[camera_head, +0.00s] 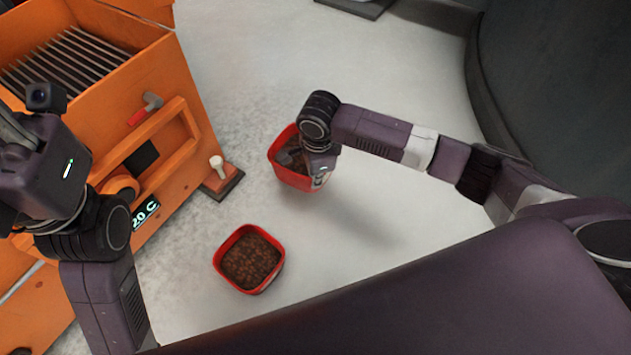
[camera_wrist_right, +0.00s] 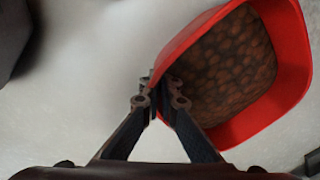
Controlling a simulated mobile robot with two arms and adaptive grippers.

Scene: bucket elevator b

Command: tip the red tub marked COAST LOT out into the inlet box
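A red tub (camera_head: 292,176) filled with brown beans or pellets hangs from my right gripper (camera_head: 318,160), apparently above the floor, with a shadow to its lower right. A pale label shows on its side, but I cannot read it. In the right wrist view, the fingers (camera_wrist_right: 160,95) are closed on the wall of the tub (camera_wrist_right: 297,75), one on each side of its rim. The orange box (camera_head: 165,75) with a slatted grate in its open top, apparently the inlet box, stands upper left. My left gripper is mostly hidden at the left edge; its fingers do not show clearly.
A second red tub (camera_head: 218,258) with similar brown contents stands on the floor nearer me. A front handle (camera_head: 180,150), a red-handled lever (camera_head: 146,108) and a small knobbed block (camera_head: 222,183) are by the orange box. Grey floor between is clear. A dark curved wall (camera_head: 550,80) stands right.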

